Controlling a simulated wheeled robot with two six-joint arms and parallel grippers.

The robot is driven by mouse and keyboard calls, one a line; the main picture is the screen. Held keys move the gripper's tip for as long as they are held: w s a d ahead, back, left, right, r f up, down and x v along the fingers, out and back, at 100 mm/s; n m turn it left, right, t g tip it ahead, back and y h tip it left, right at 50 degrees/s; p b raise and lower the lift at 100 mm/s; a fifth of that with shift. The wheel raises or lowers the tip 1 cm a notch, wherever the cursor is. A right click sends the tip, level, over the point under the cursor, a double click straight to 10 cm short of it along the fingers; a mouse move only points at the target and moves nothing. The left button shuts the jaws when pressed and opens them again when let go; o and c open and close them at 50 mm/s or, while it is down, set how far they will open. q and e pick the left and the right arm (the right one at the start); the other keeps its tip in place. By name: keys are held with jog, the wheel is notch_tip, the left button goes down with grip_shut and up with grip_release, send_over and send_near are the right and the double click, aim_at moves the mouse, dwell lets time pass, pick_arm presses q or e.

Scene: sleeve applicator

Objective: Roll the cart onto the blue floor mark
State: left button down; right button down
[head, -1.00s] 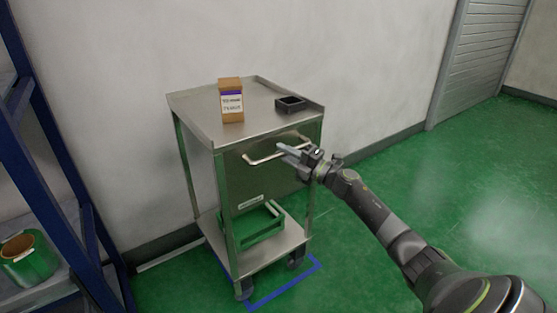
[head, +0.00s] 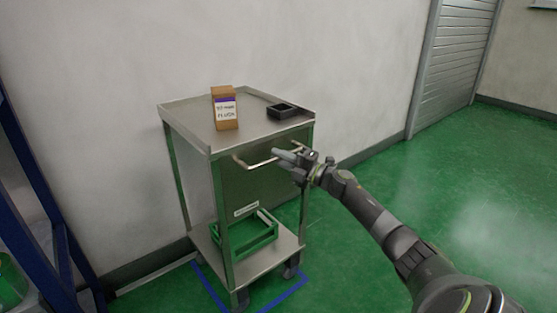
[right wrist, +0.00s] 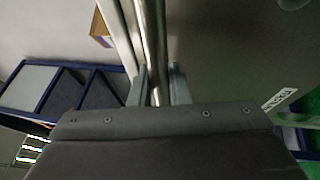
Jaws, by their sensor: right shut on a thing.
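The steel cart (head: 197,143) stands against the wall side of the room on dark casters. Its bar handle (head: 254,164) is on the front panel. My right gripper (head: 290,156) is shut on the right part of this handle; in the right wrist view the bar (right wrist: 155,45) runs between the two fingers. The blue floor mark (head: 289,293) is an outline on the green floor around the cart's base. Its lines show left of and in front of the cart; the rest is hidden under it. My left gripper is not in view.
A box (head: 225,110) and a small black tray (head: 283,111) sit on the cart top. A green crate (head: 262,240) is on its lower shelf. A blue rack (head: 30,160) stands at left. The floor (head: 440,190) at right is clear.

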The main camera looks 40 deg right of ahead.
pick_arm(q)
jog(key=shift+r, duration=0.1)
pick_arm(e)
jog(key=shift+d, duration=0.25)
jog(key=c, duration=1.4)
grip_release()
jog(key=shift+d, duration=0.15)
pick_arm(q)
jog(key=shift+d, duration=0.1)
pick_arm(e)
jog(key=shift+o, duration=0.2)
jog(key=shift+s, duration=0.1)
